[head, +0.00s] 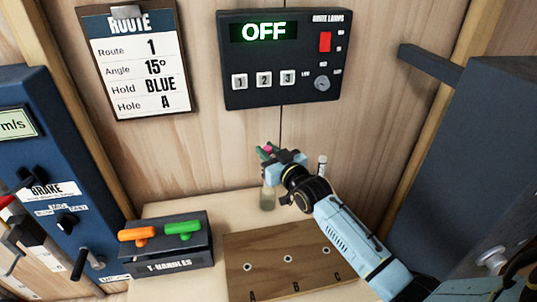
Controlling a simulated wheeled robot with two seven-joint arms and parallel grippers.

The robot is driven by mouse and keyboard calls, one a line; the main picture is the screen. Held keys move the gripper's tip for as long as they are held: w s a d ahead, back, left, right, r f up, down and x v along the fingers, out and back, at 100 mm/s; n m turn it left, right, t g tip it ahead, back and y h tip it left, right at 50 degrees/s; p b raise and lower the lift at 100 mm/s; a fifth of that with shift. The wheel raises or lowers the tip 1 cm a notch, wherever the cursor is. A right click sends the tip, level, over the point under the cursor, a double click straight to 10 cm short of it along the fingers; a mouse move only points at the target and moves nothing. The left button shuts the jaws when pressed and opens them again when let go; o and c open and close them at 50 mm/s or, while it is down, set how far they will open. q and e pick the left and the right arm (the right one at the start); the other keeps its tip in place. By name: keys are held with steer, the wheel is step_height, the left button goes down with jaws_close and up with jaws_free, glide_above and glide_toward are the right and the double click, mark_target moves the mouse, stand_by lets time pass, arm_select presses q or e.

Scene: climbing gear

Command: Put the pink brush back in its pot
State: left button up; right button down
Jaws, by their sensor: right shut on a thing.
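My right gripper (272,158) reaches in from the lower right and is shut on the pink brush (267,149). Only a small pink part of it shows at the jaws, with green bits beside it; the rest is hidden by the gripper. A small, pale, see-through pot (267,198) stands on the ledge at the back, just below the gripper. I cannot tell whether the brush's lower end is inside the pot or above it. My left gripper is not in view.
A wooden board (285,262) with holes A, B and C lies in front of the pot. A dark T-handles box (175,264) with orange and green handles stands left. A white upright item (322,165) shows behind my wrist. A dark cabinet (475,170) bounds the right.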

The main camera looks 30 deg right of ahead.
step_height(320, 180, down, 5)
steer(key=b, duration=0.4)
steer(key=shift+r, duration=0.2)
steer(key=shift+f+b, duration=0.5)
steer(key=shift+f, duration=0.4)
steer(key=c, duration=1.1)
jaws_free()
steer(key=shift+c, duration=0.2)
steer(key=s+d, duration=0.1)
steer(key=s, duration=1.2)
steer(key=shift+s+d, duration=0.15)
